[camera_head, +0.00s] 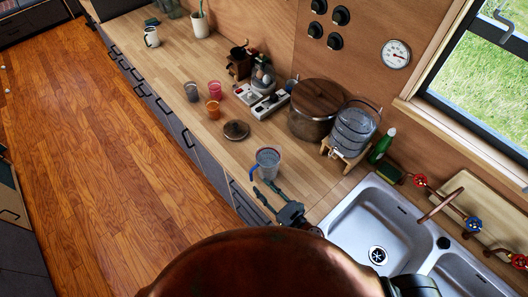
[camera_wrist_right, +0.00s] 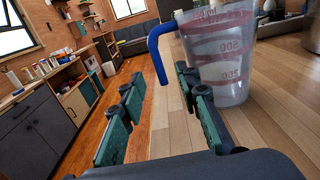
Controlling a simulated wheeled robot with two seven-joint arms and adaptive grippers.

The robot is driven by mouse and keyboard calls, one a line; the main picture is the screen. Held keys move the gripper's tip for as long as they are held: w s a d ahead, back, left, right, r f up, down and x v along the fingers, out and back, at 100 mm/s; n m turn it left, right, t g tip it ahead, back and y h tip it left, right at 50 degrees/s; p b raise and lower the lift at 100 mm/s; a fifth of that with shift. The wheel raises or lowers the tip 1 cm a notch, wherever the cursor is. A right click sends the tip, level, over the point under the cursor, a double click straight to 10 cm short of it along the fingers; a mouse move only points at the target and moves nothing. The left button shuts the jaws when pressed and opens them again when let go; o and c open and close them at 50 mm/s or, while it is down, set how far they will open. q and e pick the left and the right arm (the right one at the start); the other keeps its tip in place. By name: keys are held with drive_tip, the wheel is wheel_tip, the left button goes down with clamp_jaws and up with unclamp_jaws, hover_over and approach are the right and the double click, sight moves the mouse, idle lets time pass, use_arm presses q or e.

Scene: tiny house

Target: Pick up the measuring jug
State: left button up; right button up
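The measuring jug (camera_head: 268,160) is a clear cup with red markings and a blue handle. It stands upright on the wooden counter near its front edge, left of the sink. In the right wrist view the jug (camera_wrist_right: 222,60) is close, at the upper right, with its blue handle turned toward the gap between my fingers. My right gripper (camera_head: 268,193) is open and empty, just short of the handle. Its green-padded fingers (camera_wrist_right: 158,88) are apart in the wrist view. My left gripper is not in view.
A dark round lid (camera_head: 236,130), an orange cup (camera_head: 213,109) and a pink cup (camera_head: 215,90) stand behind the jug. A large lidded pot (camera_head: 311,110) is at the wall. The sink (camera_head: 370,225) is to the right. The counter around the jug is clear.

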sight(251, 176)
drive_tip(key=shift+w+a+r, duration=0.1)
drive_tip(key=shift+w+a, duration=0.1)
drive_tip(key=shift+w, duration=0.1)
drive_tip(key=p+x, duration=0.1)
drive_tip(key=x, duration=0.2)
drive_tip(key=shift+w+a+r, duration=0.2)
drive_tip(key=shift+w+a, duration=0.05)
drive_tip(key=shift+a, duration=0.1)
drive_tip(key=shift+p+x, duration=0.35)
drive_tip(key=shift+x, duration=0.75)
drive_tip(key=shift+w+a+f, duration=0.1)
drive_tip(key=shift+w+a, duration=0.1)
drive_tip(key=shift+w, duration=0.05)
drive_tip(key=c, duration=0.8)
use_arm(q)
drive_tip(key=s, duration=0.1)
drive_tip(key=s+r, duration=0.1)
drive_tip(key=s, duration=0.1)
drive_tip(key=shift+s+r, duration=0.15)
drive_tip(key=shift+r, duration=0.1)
use_arm(e)
clamp_jaws()
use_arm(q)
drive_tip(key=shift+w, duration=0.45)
